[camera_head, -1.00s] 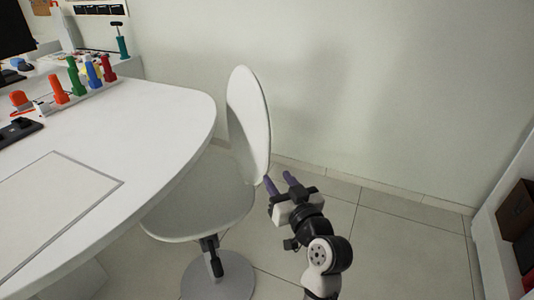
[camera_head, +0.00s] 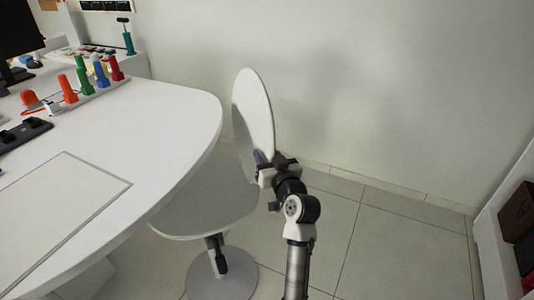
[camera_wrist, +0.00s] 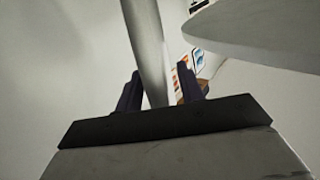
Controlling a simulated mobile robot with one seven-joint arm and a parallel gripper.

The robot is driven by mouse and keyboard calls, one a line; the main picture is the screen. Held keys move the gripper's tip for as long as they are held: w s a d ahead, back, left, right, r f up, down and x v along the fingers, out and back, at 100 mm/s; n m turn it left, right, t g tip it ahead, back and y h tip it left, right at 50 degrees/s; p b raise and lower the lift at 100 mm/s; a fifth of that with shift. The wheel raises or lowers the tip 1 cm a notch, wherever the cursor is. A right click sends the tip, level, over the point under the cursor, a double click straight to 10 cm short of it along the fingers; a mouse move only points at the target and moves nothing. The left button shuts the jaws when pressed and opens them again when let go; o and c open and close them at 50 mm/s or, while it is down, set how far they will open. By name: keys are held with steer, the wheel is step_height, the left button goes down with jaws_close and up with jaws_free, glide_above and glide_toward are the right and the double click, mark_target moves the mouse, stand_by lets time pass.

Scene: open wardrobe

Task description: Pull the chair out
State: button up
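The white chair has an upright backrest (camera_head: 253,110), a round seat (camera_head: 205,208) partly under the desk edge, and a round grey base (camera_head: 220,277). My gripper (camera_head: 262,160) is at the lower right edge of the backrest. In the wrist view the backrest edge (camera_wrist: 146,45) runs between the two purple fingers of my gripper (camera_wrist: 159,72). The fingers are apart, with a small gap visible on each side of the edge. One finger is mostly hidden behind the backrest in the head view.
The white desk (camera_head: 150,120) with a rounded end is left of the chair and carries several coloured tools (camera_head: 90,78). A pale wall (camera_head: 390,90) is behind. The tiled floor (camera_head: 390,240) to the right is clear, up to a white shelf unit (camera_head: 490,240).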

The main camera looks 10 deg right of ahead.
steer(key=shift+w, duration=0.1)
jaws_close()
steer(key=shift+d, duration=0.1)
stand_by(0.3)
steer(key=shift+w+d+f+b, duration=0.1)
steer(key=shift+d+b, duration=0.25)
steer(key=shift+b, duration=0.1)
steer(key=w+d+b, duration=0.2)
steer(key=d+b, duration=0.2)
steer(key=d, duration=0.5)
steer(key=w+d+b, duration=0.1)
steer(key=d+b, duration=0.4)
steer(key=d, duration=0.4)
steer(key=shift+w+d+r, duration=0.2)
steer(key=shift+w+d, duration=0.1)
steer(key=shift+w, duration=0.1)
